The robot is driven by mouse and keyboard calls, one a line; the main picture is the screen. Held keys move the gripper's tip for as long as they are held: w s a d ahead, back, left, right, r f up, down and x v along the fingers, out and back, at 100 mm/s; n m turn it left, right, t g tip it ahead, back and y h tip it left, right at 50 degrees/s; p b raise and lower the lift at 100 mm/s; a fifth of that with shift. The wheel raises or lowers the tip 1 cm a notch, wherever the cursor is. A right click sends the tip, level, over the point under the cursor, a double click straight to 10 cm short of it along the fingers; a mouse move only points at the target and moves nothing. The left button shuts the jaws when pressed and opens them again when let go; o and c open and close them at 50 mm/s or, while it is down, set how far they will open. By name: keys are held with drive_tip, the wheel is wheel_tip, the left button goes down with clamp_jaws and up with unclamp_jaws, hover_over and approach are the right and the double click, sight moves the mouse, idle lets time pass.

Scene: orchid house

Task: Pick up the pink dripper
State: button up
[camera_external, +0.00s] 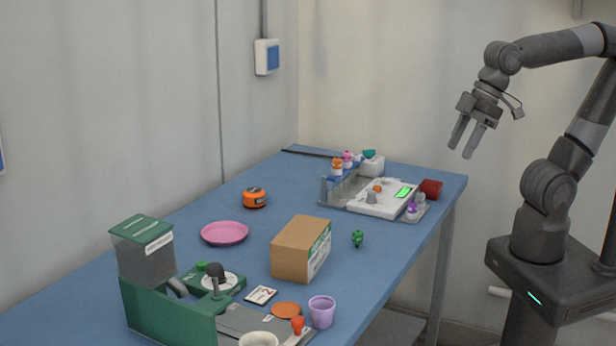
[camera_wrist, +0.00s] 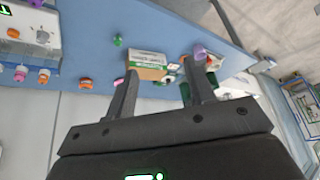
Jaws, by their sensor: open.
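What looks like the pink dripper (camera_external: 347,158) is a small pink-topped bottle in a rack at the far end of the blue table. An orange-topped bottle (camera_external: 337,166) stands next to it. In the wrist view a small pink item (camera_wrist: 20,74) at the far left appears to be the same dripper. My gripper (camera_external: 467,146) is open and empty, raised in the air to the right of the table, well apart from the dripper. In the wrist view its two fingers (camera_wrist: 158,92) point toward the table with nothing held between them.
A white scale (camera_external: 377,211) with a green display and a purple-topped bottle (camera_external: 412,211) stand near the rack. A cardboard box (camera_external: 298,250), a pink plate (camera_external: 225,233), a purple cup (camera_external: 322,312) and a green machine (camera_external: 165,310) occupy the near part.

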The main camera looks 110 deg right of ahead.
drive_tip(key=w+d+r+m+g, duration=0.1)
drive_tip(key=w+d+r, duration=0.1)
drive_tip(key=w+d, duration=0.7)
drive_tip(key=m+g, duration=0.2)
drive_tip(key=g, duration=0.2)
hover_over(346, 152)
drive_tip(key=f, duration=1.3)
drive_tip(key=shift+s+d+f, duration=0.2)
drive_tip(key=shift+d+f, duration=0.05)
drive_tip(key=shift+d, duration=0.1)
drive_tip(key=shift+w+a+f, duration=0.1)
drive_tip(key=shift+a+f, duration=0.1)
drive_tip(key=shift+f, duration=1.3)
drive_tip(key=shift+w+a+f, duration=0.1)
drive_tip(key=shift+a+f, duration=0.05)
drive_tip(key=shift+f, duration=1.3)
drive_tip(key=shift+c, duration=0.4)
drive_tip(key=c, duration=1)
